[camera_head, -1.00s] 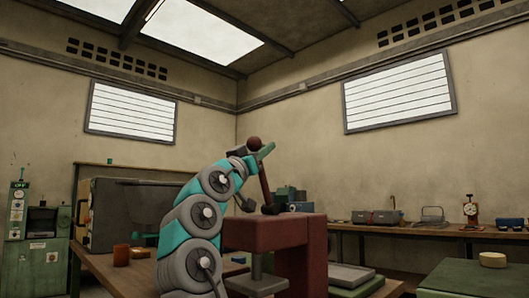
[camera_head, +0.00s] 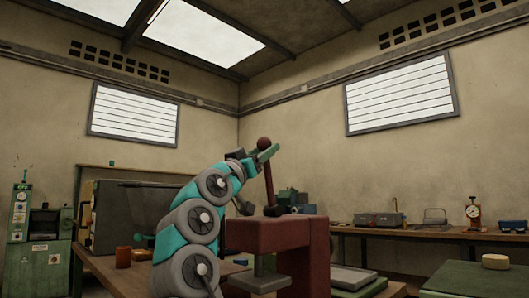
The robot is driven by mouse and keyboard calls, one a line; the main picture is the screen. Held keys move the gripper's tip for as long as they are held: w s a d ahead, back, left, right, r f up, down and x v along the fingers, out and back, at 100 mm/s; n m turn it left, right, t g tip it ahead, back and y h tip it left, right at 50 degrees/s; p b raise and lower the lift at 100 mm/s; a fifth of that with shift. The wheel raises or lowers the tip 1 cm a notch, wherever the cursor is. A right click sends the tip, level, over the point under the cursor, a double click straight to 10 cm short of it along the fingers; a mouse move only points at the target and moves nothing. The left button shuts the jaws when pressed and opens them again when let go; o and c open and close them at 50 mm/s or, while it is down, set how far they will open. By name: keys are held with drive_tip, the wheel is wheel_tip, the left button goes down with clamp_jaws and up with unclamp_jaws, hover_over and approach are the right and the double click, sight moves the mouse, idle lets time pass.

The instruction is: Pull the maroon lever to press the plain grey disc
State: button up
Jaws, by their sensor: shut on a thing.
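The maroon press (camera_head: 275,234) stands on the workbench right of my arm. Its maroon lever (camera_head: 269,182) rises from the top, nearly upright, with a dark red ball knob (camera_head: 264,143) at its end. My gripper (camera_head: 260,157) is shut on the lever just below the knob; one green finger shows on the right. I cannot make out the plain grey disc.
A flat grey tray (camera_head: 352,278) lies right of the press. A pale round block (camera_head: 495,261) sits on a green-topped table (camera_head: 465,280) at the right. A bench with tools (camera_head: 430,232) runs along the back wall.

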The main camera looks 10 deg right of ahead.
drive_tip(key=b+v, duration=0.1)
drive_tip(key=v, duration=0.5)
drive_tip(key=shift+s+a+f, duration=0.2)
drive_tip(key=shift+a+f, duration=0.05)
